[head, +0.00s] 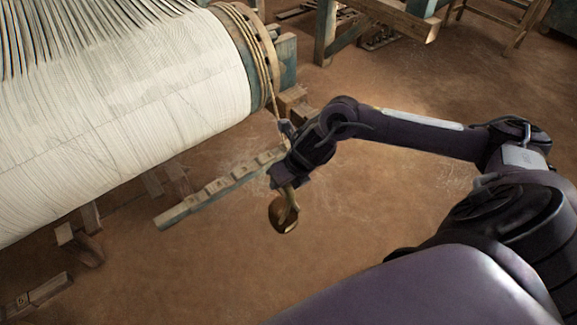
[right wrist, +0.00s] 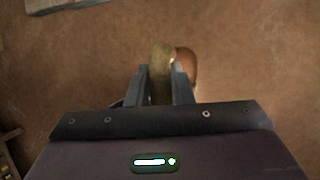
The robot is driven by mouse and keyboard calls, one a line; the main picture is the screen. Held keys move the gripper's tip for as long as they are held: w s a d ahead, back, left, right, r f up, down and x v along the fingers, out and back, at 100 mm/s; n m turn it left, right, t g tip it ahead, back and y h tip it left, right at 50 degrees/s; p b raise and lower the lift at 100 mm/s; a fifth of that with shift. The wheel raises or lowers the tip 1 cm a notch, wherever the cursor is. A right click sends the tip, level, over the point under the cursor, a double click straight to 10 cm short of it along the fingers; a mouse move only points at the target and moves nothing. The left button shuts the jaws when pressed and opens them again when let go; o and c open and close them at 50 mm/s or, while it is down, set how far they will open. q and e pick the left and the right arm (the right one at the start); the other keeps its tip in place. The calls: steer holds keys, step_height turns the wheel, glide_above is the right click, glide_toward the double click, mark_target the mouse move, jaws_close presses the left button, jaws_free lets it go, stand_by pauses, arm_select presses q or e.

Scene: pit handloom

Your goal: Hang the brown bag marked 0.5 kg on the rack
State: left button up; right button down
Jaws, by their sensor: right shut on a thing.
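My right gripper (head: 286,184) is shut on an olive-tan strap or neck that joins a rounded brown bag (head: 278,214). The bag hangs below the fingers, above the floor, and no mark on it can be read. In the right wrist view, the strap (right wrist: 160,72) stands between the two fingers, with part of the brown bag (right wrist: 187,66) to its right. A long wooden rail with several blocks (head: 181,214), perhaps the rack, lies behind and left of my gripper, apart from the bag. My left gripper is out of view.
A large roll of white yarn (head: 130,105) fills the upper left. Rope (head: 262,60) winds around its end and drops close to my right wrist. Wooden frames (head: 390,15) stand at the back. Small wooden blocks (head: 80,240) sit at lower left.

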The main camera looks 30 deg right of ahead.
mark_target(292, 192)
steer(key=shift+r, duration=0.1)
steer(key=shift+s+d, duration=0.15)
steer(key=shift+s, duration=0.55)
steer(key=shift+s+d, duration=0.1)
steer(key=shift+s, duration=1.4)
steer(key=shift+s+d+p, duration=0.1)
steer(key=shift+s+p, duration=0.2)
steer(key=shift+s, duration=0.75)
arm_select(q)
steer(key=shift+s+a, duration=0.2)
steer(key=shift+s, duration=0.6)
arm_select(e)
steer(key=s, duration=0.3)
steer(key=shift+s+r, duration=0.15)
steer(key=shift+r, duration=0.25)
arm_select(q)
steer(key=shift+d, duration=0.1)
arm_select(e)
steer(key=shift+s, duration=0.1)
